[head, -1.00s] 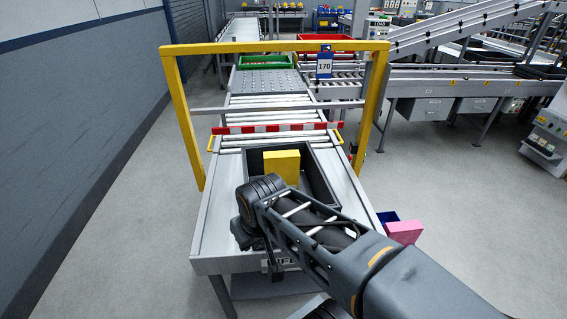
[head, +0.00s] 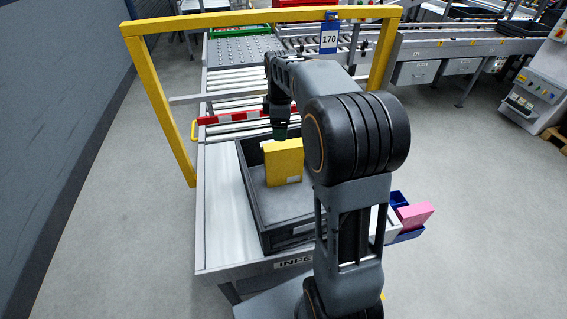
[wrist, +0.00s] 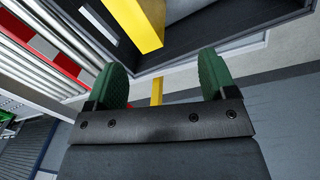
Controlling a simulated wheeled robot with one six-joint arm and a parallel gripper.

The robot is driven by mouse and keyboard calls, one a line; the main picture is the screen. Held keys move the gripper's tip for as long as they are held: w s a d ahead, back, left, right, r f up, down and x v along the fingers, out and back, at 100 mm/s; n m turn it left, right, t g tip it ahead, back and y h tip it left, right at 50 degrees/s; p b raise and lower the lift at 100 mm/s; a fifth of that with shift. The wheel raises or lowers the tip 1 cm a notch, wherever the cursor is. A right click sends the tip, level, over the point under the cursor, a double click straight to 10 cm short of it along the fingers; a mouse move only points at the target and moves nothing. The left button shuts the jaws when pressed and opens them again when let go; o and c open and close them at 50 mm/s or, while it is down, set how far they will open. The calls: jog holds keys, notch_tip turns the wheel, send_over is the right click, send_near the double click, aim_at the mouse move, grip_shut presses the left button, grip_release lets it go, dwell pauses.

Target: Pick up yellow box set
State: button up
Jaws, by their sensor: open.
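The yellow box (head: 284,162) stands upright in a dark grey tote (head: 265,238) on the roller conveyor, near the tote's far end. A white label patch shows low on its front. My gripper (head: 280,131) hangs just above and behind the box's top edge in the head view, partly hidden by my arm. In the wrist view my gripper (wrist: 162,80) has its two green fingertips wide apart with nothing held between them. The yellow box (wrist: 137,22) shows ahead of the fingertips there, cut off by the top edge.
A yellow frame (head: 160,105) with a "170" sign arches over the conveyor. A red-and-white bar (head: 222,118) crosses just beyond the tote. Blue bins with a pink box (head: 415,214) hang at the right side. The floor on both sides is clear.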

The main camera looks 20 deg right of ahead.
aim_at(285, 144)
jog(key=w+d+f+n, duration=0.1)
jog(key=f, duration=0.2)
jog(key=w+d+f+n, duration=0.1)
jog(key=w+f, duration=0.1)
jog(key=f, duration=0.1)
jog(key=w+d+f+n, duration=0.1)
jog(key=f, duration=0.2)
jog(key=shift+w+d+f+g, duration=0.15)
jog(key=shift+d+f+g, duration=0.15)
jog(key=shift+g, duration=0.1)
jog(key=shift+a+f+p, duration=0.15)
jog(key=shift+f+p, duration=0.5)
jog(key=shift+f, duration=2.45)
grip_shut()
